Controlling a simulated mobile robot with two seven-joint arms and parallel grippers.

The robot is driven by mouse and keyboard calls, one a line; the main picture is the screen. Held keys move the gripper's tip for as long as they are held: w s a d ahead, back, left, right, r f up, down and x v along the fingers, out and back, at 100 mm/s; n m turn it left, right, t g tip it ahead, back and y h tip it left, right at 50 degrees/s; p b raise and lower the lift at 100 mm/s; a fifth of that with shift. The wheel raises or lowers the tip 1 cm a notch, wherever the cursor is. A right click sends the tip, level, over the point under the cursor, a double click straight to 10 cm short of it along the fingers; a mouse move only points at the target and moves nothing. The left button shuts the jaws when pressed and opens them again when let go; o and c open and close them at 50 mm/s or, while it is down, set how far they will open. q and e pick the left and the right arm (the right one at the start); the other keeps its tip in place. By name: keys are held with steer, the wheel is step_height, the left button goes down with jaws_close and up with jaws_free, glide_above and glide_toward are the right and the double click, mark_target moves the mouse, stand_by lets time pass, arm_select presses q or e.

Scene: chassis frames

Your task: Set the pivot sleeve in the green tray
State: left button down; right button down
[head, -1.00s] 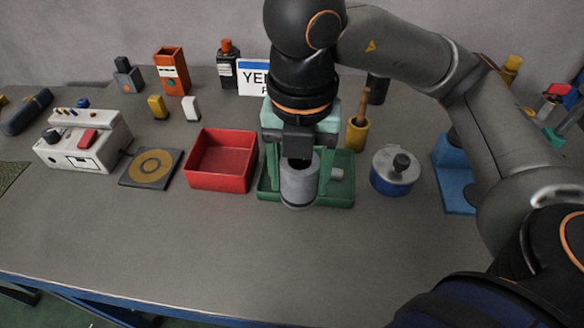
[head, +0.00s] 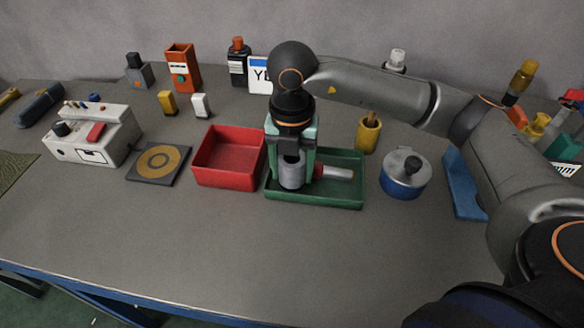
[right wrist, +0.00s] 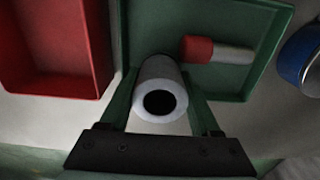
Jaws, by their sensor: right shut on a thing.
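The pivot sleeve (head: 291,175) is a light grey, hollow cylinder held roughly upright. My right gripper (head: 293,165) is shut on it, with a green finger on each side. The sleeve is over the left end of the green tray (head: 335,202); I cannot tell if it touches the floor. In the right wrist view the sleeve (right wrist: 152,72) shows its dark bore, between the fingers and overlapping the near-left part of the tray (right wrist: 222,18). A part with a red end and a grey end (head: 335,172) lies in the tray, right of the sleeve. My left gripper is out of view.
A red bin (head: 229,182) stands close to the tray's left side. A blue pot with a grey lid (head: 404,184) stands to the right, and a yellow holder (head: 368,137) behind. The front of the table is clear.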

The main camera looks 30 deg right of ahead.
steer(key=shift+f, duration=0.2)
steer(key=shift+c, duration=1.9)
jaws_free()
steer(key=shift+r, duration=0.1)
step_height(320, 180, up, 12)
steer(key=p, duration=0.1)
steer(key=shift+r, duration=0.15)
